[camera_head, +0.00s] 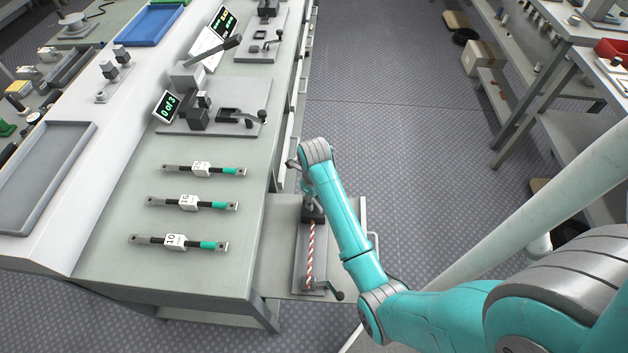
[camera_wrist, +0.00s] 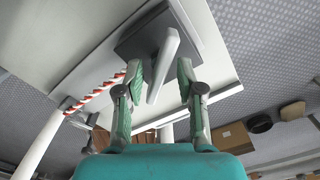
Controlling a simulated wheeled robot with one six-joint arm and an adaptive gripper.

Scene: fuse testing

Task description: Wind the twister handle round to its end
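The twister is a low fixture on a pale stand, with a red-and-white striped rod (camera_head: 311,254) running along it. The striped rod also shows at the left of the wrist view (camera_wrist: 102,88). A dark block (camera_head: 312,214) sits at the rod's far end. A small crank with a black knob (camera_head: 337,294) sticks out at the near end. In the wrist view a light grey bar (camera_wrist: 165,62) stands on a dark square plate (camera_wrist: 133,40). My gripper (camera_wrist: 160,68) is open, its fingers on either side of this bar, with gaps showing. My arm partly hides the fixture in the head view.
The workbench left of the fixture holds several fuses, including one marked 10 (camera_head: 178,241). A tester with a "0 of 3" display (camera_head: 167,106) stands behind them. The aisle floor (camera_head: 400,110) is clear; a cardboard box (camera_wrist: 231,138) lies beyond the stand.

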